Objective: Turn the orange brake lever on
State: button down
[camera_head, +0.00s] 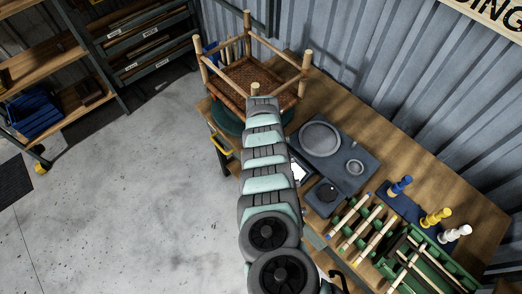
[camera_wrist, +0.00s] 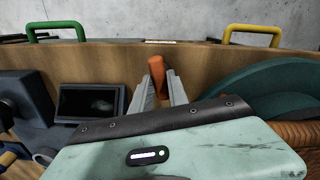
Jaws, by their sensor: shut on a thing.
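The orange brake lever (camera_wrist: 157,72) stands at the table's edge in the wrist view. It is a short orange cylinder between the two grey fingers of my gripper (camera_wrist: 160,88), which are shut on it. Its lower part is hidden by the fingers and the wrist housing. In the head view my arm covers the lever and the gripper.
A dark green turntable (camera_wrist: 262,82) lies right of my gripper, bearing a rattan chair frame (camera_head: 258,85). A small screen (camera_wrist: 90,101) is to the left. A yellow handle (camera_wrist: 252,29) and a green handle (camera_wrist: 58,28) stick out from the table's edge. Clamped rods (camera_head: 365,230) lie at lower right.

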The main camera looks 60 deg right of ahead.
jog(key=shift+f, duration=0.1)
jog(key=c, duration=1.3)
grip_release()
jog(key=shift+r, duration=0.2)
jog(key=shift+r+p, duration=0.8)
jog(key=shift+r, duration=4.45)
